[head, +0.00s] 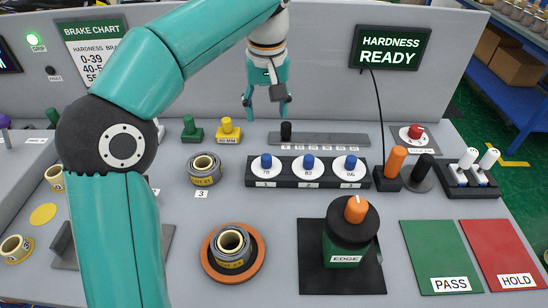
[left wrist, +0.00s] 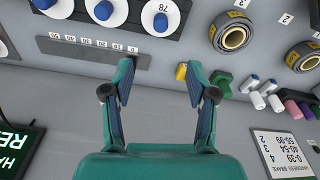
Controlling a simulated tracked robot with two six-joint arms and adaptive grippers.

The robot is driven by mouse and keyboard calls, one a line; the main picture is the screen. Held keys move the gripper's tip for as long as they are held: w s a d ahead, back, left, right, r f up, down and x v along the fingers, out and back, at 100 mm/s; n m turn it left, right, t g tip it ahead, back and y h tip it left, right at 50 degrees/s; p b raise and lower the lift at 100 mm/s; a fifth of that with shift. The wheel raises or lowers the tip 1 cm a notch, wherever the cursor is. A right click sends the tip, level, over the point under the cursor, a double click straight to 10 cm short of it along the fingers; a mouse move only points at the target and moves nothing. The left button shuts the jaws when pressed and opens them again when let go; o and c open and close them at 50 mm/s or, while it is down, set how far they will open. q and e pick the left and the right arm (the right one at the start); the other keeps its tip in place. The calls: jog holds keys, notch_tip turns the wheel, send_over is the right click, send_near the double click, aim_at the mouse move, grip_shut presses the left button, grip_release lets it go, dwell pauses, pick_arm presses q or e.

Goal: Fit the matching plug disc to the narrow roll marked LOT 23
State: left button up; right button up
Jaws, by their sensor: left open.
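Three white plug discs with blue knobs, the left (head: 266,168), middle (head: 308,169) and right (head: 351,169), sit in a black rack (head: 315,183). The left disc reads 78 in the left wrist view (left wrist: 160,18). One wrapped roll (head: 230,246) stands on an orange round base (head: 256,262); another roll (head: 203,168) stands by a card marked 3. Their lot marks are too small to read surely. My left gripper (head: 266,100) is open and empty above the back of the bench; its fingers also show in the left wrist view (left wrist: 160,75). My right gripper is out of view.
A grey scale bar (head: 340,139) with a black knob lies behind the rack. Green (head: 191,131) and yellow (head: 229,131) plugs stand at back. A panel (head: 330,60) closes the back.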

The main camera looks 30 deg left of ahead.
pick_arm(q)
jog(key=b, duration=0.3)
send_over(267, 156)
jog(key=f, duration=1)
jog(key=shift+s+d+f, duration=0.15)
jog(key=shift+s+f, duration=0.05)
jog(key=shift+s, duration=0.05)
jog(key=shift+w+a+f, duration=0.1)
jog(key=shift+f, duration=1.4)
jog(key=shift+w+a+f, duration=0.1)
jog(key=shift+f, duration=1.4)
grip_shut()
